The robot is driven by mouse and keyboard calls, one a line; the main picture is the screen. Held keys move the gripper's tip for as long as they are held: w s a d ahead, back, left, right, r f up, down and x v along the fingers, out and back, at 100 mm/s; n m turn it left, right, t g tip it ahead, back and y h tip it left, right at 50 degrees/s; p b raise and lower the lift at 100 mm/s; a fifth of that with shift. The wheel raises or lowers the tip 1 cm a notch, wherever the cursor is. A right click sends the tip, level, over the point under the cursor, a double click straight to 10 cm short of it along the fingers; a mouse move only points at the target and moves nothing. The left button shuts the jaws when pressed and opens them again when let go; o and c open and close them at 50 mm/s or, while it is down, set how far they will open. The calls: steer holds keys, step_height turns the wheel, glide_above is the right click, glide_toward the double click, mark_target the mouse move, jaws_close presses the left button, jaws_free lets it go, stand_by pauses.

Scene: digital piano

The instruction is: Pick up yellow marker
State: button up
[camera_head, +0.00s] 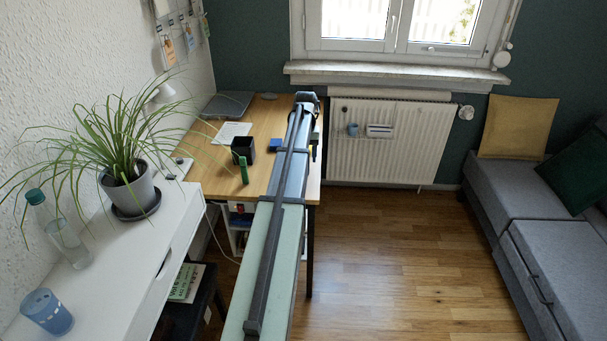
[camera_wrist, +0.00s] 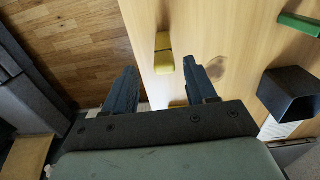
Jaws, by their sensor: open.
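A short yellow object, seemingly the yellow marker (camera_wrist: 164,62), is on the wooden desk in the wrist view. It shows in the gap between my fingertips, and I cannot tell whether it stands or lies. My gripper (camera_wrist: 160,70) is open and empty, with one dark finger to each side of the yellow object in the picture. Its height above the desk is unclear. A second small yellow patch (camera_wrist: 178,103) shows just beyond the palm edge, mostly hidden.
A black cup (camera_head: 243,149) and a green marker (camera_head: 244,172) are on the desk (camera_head: 220,160), left of my arm. A blue object (camera_head: 275,145) is partly hidden by the arm. A paper (camera_head: 232,133) and a closed laptop (camera_head: 228,105) lie farther back.

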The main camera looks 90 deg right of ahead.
steer(key=shift+w+a+f, duration=0.1)
steer(key=shift+w+f, duration=0.05)
steer(key=shift+f, duration=1.5)
steer(key=shift+w+f, duration=0.1)
steer(key=shift+f, duration=1.5)
jaws_close()
